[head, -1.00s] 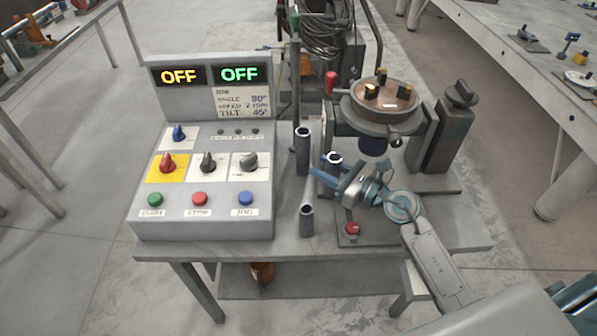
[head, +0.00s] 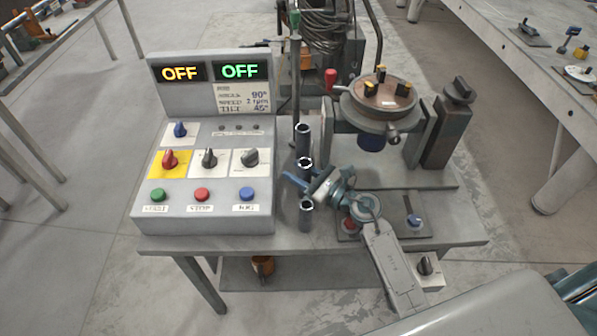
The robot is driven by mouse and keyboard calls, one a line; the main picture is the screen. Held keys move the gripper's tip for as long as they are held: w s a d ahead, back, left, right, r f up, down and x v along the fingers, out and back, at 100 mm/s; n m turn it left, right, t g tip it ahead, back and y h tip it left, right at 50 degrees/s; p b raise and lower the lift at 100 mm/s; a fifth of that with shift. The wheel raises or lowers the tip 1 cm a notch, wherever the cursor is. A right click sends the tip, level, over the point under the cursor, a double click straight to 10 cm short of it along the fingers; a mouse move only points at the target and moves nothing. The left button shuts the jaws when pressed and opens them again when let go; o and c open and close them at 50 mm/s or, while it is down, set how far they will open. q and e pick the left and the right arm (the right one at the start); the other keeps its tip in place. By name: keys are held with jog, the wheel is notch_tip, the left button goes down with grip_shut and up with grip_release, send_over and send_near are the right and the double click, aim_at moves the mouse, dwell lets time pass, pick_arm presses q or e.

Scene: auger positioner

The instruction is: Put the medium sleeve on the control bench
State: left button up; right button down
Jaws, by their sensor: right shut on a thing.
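Three dark upright sleeves show in a line beside the control box. The rear sleeve (head: 302,142) and the front sleeve (head: 306,219) stand on the control bench (head: 265,242). Between them is the medium sleeve (head: 305,166), upright, with its pale top rim showing. My right gripper (head: 300,183) reaches in from the right and is shut on this sleeve. The jaws and the front sleeve hide its lower part, so I cannot tell whether it touches the bench. My left gripper is not in view.
The control box (head: 204,185) with two OFF displays stands close on the left. The positioner's round table (head: 382,99) is at the right, with a base plate below it. A red-topped post (head: 331,82) stands behind. Bench surface left of the sleeves is narrow.

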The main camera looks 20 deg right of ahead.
jog(key=c, duration=1)
grip_release()
jog(key=shift+f, duration=0.1)
